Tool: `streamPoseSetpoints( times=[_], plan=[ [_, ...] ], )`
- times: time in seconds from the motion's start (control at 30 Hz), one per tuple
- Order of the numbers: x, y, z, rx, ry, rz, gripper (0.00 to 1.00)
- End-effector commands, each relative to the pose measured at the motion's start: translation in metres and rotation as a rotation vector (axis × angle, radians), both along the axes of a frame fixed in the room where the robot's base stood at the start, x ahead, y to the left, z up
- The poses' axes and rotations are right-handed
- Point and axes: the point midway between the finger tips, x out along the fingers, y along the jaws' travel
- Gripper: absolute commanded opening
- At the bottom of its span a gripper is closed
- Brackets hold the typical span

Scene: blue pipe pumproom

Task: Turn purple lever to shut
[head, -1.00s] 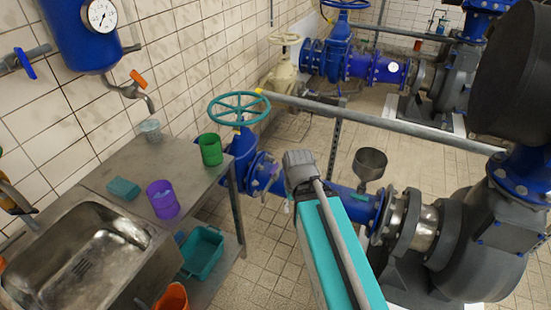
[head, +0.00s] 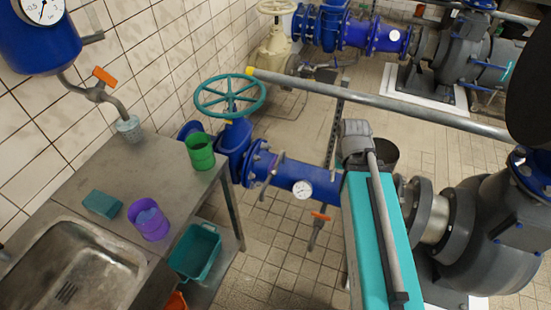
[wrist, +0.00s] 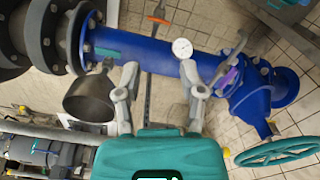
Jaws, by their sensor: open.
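The purple lever (wrist: 229,82) shows in the wrist view on the blue pipe, right of centre, next to the blue valve body. It is small there, and its exact angle to the pipe is hard to tell. In the head view a small lever (head: 277,162) stands on the pipe by the flange, its colour faint. My gripper (wrist: 160,76) is open and empty in the wrist view. Its fingers point at the blue pipe (wrist: 150,54), with the purple lever to the right of the right finger, apart from it. In the head view my arm hides the gripper.
A white gauge (head: 302,189) and an orange-handled tap (head: 321,216) sit on the pipe near the lever. A teal handwheel (head: 230,95) stands left. A metal funnel (wrist: 91,98) is beside my left finger. A grey rail (head: 380,102) crosses behind. The sink bench (head: 100,165) is left.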

Motion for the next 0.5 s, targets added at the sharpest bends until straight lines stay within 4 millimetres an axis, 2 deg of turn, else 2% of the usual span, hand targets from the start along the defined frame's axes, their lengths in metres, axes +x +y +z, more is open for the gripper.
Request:
streamPoseSetpoints(
  times=[0.33,0.5],
  plan=[
    [0.002,0.001,-0.001,0.000,0.000,-0.002,0.51],
    [0.023,0.011,-0.010,0.000,0.000,-0.019,0.51]
  ],
)
